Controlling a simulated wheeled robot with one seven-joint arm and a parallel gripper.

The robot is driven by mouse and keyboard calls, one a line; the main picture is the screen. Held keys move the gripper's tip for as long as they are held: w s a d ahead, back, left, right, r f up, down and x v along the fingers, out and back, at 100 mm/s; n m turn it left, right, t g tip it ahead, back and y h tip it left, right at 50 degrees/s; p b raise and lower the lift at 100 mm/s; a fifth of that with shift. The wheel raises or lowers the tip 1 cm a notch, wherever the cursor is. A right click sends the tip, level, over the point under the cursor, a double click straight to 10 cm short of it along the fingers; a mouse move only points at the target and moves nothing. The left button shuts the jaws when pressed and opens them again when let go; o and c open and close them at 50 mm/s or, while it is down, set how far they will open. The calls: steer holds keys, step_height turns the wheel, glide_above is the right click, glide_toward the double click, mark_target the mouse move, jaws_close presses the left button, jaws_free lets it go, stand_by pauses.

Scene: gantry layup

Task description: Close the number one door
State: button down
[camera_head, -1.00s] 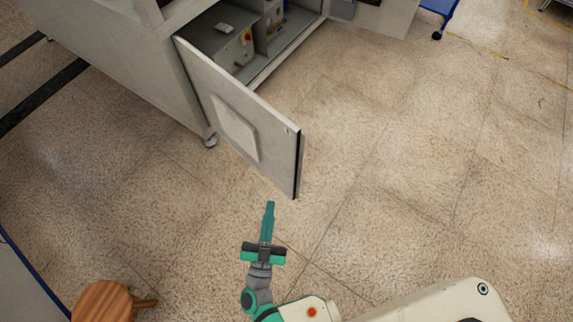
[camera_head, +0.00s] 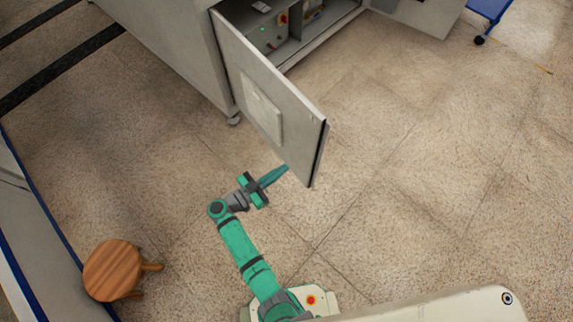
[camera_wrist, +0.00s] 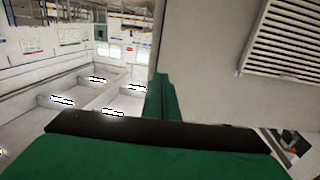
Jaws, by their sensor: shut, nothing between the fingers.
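A grey cabinet door (camera_head: 285,85) stands open at the cabinet's lower left. It has a pale panel (camera_head: 262,117) on its face, and its free edge points toward the lower right. No number is readable on it. My gripper (camera_head: 284,169) is shut and empty, on the left side of the door near its free lower end. I cannot tell whether the fingertips touch it. In the wrist view the shut green fingers (camera_wrist: 160,97) appear along the edge of a grey surface with a louvred vent (camera_wrist: 290,38).
The cabinet (camera_head: 175,45) is open, with electrical parts (camera_head: 278,38) inside. A second door (camera_head: 432,12) stands open at the top right. A wooden stool (camera_head: 113,269) is at lower left, and a blue cart (camera_head: 489,10) at top right. The floor right of the door is clear.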

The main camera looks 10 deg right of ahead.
mark_target(315, 148)
steer(key=x, duration=1.2)
steer(key=shift+d, duration=0.1)
